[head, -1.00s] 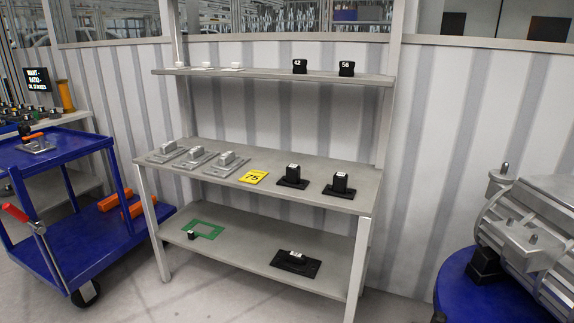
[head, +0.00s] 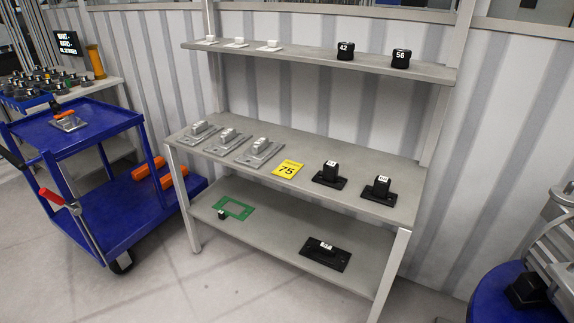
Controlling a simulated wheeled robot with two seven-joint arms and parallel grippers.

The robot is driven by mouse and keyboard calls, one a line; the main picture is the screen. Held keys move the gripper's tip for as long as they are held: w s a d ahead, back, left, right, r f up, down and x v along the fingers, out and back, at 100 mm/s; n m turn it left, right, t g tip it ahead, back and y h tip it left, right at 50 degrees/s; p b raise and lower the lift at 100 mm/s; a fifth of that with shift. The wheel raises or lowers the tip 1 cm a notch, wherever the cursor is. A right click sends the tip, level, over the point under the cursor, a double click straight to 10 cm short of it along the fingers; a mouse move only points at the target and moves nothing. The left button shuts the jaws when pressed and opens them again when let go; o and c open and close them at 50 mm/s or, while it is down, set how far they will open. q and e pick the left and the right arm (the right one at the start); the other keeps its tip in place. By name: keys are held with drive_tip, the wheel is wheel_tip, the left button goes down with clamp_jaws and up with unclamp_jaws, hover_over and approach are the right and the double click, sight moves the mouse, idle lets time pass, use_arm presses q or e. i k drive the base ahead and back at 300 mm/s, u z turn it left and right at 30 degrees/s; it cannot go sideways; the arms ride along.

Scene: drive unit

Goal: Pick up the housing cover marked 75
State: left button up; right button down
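A yellow tag marked 75 (head: 287,169) lies on the middle shelf of the grey rack. To its right stand two black covers with raised blocks, a left one (head: 329,174) and a right one (head: 380,187); their small white labels are too small to read. To its left lie several grey metal covers (head: 258,151). Another black cover (head: 325,253) lies on the bottom shelf, its label also unreadable. I cannot tell which cover bears 75. Neither gripper is in view.
The top shelf (head: 300,59) holds black pieces marked 42 (head: 345,51) and 56 (head: 400,58). A green frame (head: 233,207) lies on the bottom shelf. A blue cart (head: 95,215) stands left, a blue round stand (head: 505,295) right. Floor before the rack is clear.

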sight(228, 140)
drive_tip(key=z, duration=0.8)
drive_tip(key=k, duration=0.2)
drive_tip(key=u, duration=1.9)
drive_tip(key=i, duration=1)
drive_tip(key=z, duration=0.55)
drive_tip(key=i, duration=0.75)
drive_tip(key=z, duration=0.55)
